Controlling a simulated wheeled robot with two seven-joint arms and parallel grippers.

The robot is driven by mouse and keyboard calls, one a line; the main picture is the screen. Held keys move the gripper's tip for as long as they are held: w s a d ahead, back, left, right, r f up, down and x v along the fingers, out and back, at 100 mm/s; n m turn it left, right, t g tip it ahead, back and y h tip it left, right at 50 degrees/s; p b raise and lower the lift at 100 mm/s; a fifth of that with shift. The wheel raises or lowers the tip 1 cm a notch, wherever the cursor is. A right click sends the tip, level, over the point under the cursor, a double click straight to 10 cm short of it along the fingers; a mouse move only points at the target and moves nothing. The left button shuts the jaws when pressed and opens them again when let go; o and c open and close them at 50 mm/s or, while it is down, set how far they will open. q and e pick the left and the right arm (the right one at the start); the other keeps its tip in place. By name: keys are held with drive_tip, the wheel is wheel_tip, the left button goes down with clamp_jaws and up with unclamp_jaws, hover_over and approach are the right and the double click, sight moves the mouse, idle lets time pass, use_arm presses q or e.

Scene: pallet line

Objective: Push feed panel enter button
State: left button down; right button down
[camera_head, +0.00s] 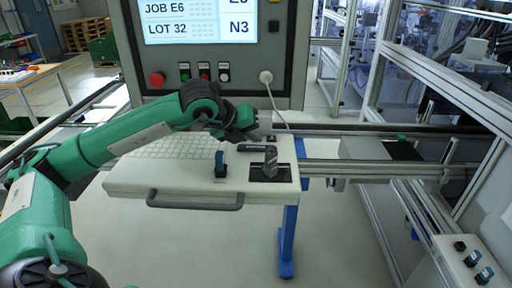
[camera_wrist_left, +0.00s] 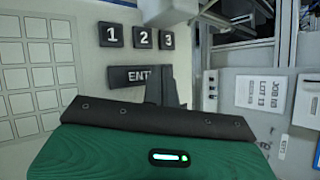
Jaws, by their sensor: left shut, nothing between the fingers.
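In the head view the left gripper (camera_head: 264,124) is above the back right of the white panel desk (camera_head: 130,184). My right gripper is out of view.
A grid of pale squares (camera_wrist_left: 32,75) lies left of the keys. On the desk stand a blue-topped switch (camera_head: 220,165) and a grey upright part (camera_head: 270,162) on a black plate. Behind is a screen cabinet (camera_head: 135,60) with a red button (camera_head: 157,79) and a hanging cable (camera_head: 272,98).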

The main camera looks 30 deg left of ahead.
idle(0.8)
use_arm(q)
drive_tip(key=shift+f+b, duration=0.45)
drive_tip(key=shift+b, duration=0.35)
drive_tip(key=shift+f+b, duration=0.45)
drive_tip(key=shift+b, duration=0.25)
idle(0.4)
drive_tip(key=shift+r, duration=0.15)
idle(0.3)
drive_tip(key=shift+r+p, duration=0.35)
drive_tip(key=shift+r, duration=0.4)
